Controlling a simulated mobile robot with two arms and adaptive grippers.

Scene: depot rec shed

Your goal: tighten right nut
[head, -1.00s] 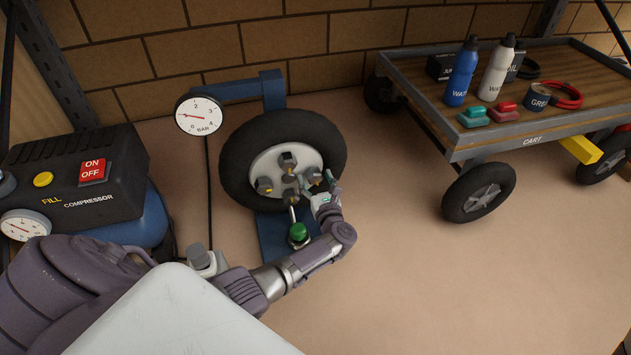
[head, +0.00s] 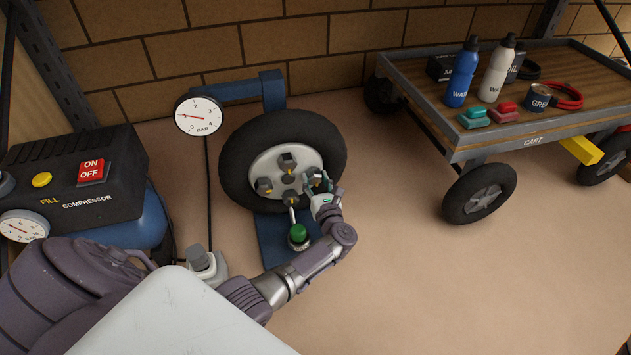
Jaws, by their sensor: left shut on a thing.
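A black-tyred wheel (head: 236,160) with a pale disc stands on a blue base (head: 272,238). My right gripper is not in the head view.
A pressure gauge (head: 199,116) and a compressor (head: 75,175) are to the left. A cart (head: 480,145) with bottles stands right. The floor between wheel and cart is clear.

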